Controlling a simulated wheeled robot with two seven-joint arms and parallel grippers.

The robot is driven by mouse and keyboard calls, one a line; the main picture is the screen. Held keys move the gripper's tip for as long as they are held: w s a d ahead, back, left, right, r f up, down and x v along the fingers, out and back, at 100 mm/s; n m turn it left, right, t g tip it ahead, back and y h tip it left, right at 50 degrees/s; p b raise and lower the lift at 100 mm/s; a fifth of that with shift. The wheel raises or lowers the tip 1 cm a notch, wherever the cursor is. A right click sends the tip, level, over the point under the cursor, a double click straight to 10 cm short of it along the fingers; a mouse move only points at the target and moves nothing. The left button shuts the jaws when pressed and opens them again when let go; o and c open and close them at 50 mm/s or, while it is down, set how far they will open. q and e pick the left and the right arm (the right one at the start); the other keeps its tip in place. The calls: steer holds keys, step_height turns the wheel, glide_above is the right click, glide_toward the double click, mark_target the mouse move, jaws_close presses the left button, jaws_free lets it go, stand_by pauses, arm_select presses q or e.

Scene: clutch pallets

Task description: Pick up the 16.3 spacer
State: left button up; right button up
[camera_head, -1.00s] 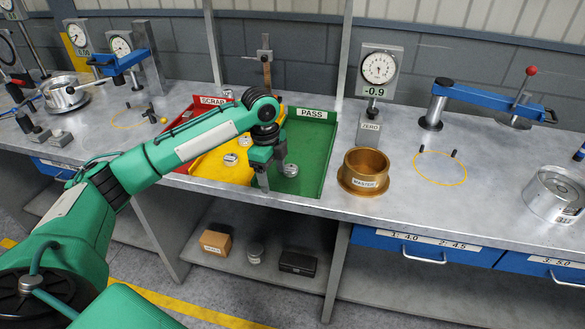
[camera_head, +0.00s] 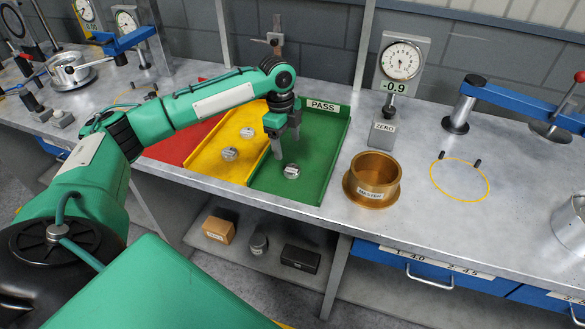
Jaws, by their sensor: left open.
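Small round silver spacers lie in the trays; their labels are too small to read, so I cannot tell which is 16.3. One spacer (camera_head: 291,171) lies in the green PASS tray (camera_head: 318,160). Two more, a nearer spacer (camera_head: 229,153) and a farther spacer (camera_head: 247,132), lie in the yellow tray (camera_head: 207,163). My left gripper (camera_head: 287,146) is open, fingers pointing down over the green tray, just above and behind the spacer there in the picture. Nothing shows between its fingers. My right gripper is out of view.
A brass MASTER ring (camera_head: 373,180) stands right of the green tray. A dial gauge (camera_head: 402,62) on a ZERO block (camera_head: 383,133) stands behind it. The red tray (camera_head: 180,143) is partly behind my arm. Free bench top lies around the yellow circle (camera_head: 487,190).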

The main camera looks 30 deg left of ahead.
mark_target(291, 169)
arm_select(q)
steer(key=shift+w+d+f, duration=0.1)
steer(key=shift+f, duration=0.55)
steer(key=shift+w+d+f, duration=0.1)
steer(key=shift+f, duration=0.7)
steer(key=f, duration=0.1)
steer(key=f+p, duration=0.1)
steer(key=d+f, duration=0.1)
steer(key=f, duration=0.1)
steer(key=shift+s+p, duration=0.35)
steer(key=shift+p, duration=0.05)
steer(key=shift+f, duration=0.55)
steer(key=c, duration=1.1)
steer(key=shift+c, duration=0.7)
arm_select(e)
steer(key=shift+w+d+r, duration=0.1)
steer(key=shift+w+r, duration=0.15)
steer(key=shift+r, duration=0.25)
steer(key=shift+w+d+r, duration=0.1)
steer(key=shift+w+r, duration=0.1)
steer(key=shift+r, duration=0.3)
arm_select(q)
steer(key=shift+r, duration=0.15)
